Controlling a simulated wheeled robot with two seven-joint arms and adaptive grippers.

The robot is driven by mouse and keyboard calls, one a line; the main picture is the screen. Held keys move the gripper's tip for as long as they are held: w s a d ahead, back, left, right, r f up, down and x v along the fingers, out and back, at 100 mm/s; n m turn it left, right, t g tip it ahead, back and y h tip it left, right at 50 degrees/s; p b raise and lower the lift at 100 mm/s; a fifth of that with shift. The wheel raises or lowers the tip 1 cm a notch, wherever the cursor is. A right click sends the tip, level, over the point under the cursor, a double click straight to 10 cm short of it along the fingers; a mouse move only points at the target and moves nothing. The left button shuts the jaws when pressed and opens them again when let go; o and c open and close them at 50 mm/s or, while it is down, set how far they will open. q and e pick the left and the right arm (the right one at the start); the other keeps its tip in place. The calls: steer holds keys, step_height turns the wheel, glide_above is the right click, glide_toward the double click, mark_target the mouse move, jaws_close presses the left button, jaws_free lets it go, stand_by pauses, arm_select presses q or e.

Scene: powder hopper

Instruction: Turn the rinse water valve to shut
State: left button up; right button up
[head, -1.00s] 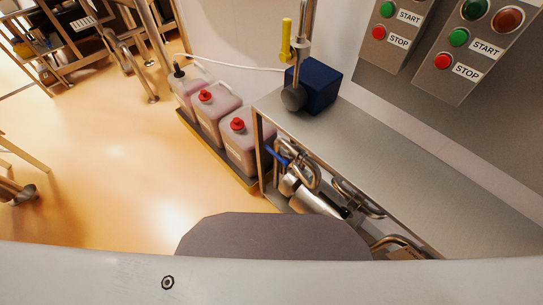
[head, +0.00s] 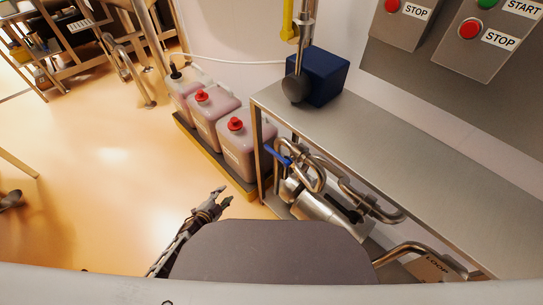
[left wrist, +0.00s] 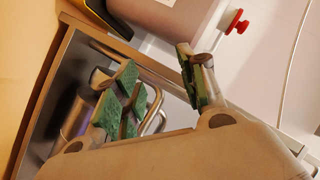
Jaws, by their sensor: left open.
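A valve with a yellow lever (head: 288,22) sits on the upright steel pipe at the top of the head view, its lever pointing up along the pipe. A blue lever (head: 278,152) shows on the pipework under the steel table. No label shows which one is the rinse water valve. My left gripper (head: 219,201) is low over the floor, left of the table and apart from both levers. In the left wrist view its green-padded fingers (left wrist: 163,90) are spread and empty, with curved pipes behind them. My right gripper is out of view.
A steel table (head: 390,140) holds a blue box (head: 322,76). A button panel (head: 478,45) hangs at upper right. Open floor (head: 100,180) lies to the left.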

arm_select(q)
steer(key=w+d+r+m+h+b, duration=0.4)
steer(key=d+r+m+h+b, duration=0.4)
steer(key=d+r+m+b, duration=0.3)
steer(key=shift+r+m+b, duration=0.35)
steer(key=shift+r+m, duration=0.55)
steer(key=shift+r, duration=1.15)
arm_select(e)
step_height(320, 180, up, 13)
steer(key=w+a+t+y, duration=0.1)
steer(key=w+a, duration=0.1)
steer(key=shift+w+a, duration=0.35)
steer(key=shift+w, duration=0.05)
arm_select(q)
steer(key=shift+d, duration=0.1)
steer(key=shift+d, duration=0.15)
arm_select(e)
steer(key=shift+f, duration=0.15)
